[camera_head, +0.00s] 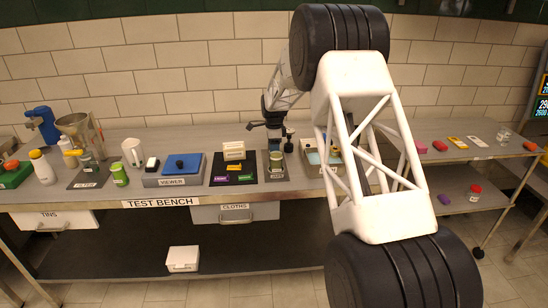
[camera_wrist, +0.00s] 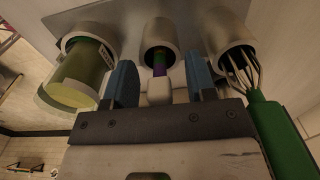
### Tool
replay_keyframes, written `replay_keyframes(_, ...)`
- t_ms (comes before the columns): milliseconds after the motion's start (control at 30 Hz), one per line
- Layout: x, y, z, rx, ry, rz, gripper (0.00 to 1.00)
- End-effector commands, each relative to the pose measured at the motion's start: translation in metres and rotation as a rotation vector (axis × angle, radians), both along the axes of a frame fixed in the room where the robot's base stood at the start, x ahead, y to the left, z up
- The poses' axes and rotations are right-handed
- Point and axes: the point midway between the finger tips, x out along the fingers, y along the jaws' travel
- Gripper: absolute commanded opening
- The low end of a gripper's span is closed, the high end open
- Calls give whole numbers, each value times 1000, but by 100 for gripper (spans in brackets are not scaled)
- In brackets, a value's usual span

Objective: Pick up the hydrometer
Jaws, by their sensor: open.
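In the wrist view, my gripper (camera_wrist: 163,84) has its two blue fingers apart. Between them is a slim piece with purple and green bands and a pale, blocky end (camera_wrist: 160,88), which looks like the hydrometer, though I cannot be sure. It comes out of the middle metal cup (camera_wrist: 160,38). The fingers stand on either side of it with no clear grip. Its far end is hidden in the cup. In the head view, my gripper (camera_head: 272,130) is over the back of the bench, and the slim piece cannot be made out.
In the wrist view, a green-yellow glass cylinder (camera_wrist: 75,78) sits in the left cup, and a green-handled whisk (camera_wrist: 272,120) in the right cup, both close to my fingers.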

Motion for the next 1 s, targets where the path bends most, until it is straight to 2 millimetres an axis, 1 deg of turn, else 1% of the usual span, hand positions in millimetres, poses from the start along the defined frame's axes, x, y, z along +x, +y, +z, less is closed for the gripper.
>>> replay_keyframes(500,0,0,0,0,0,0,51)
replay_keyframes(533,0,0,0,0,0,0,50)
replay_keyframes(800,0,0,0,0,0,0,8)
replay_keyframes(867,0,0,0,0,0,0,0)
replay_keyframes(1000,0,0,0,0,0,0,0)
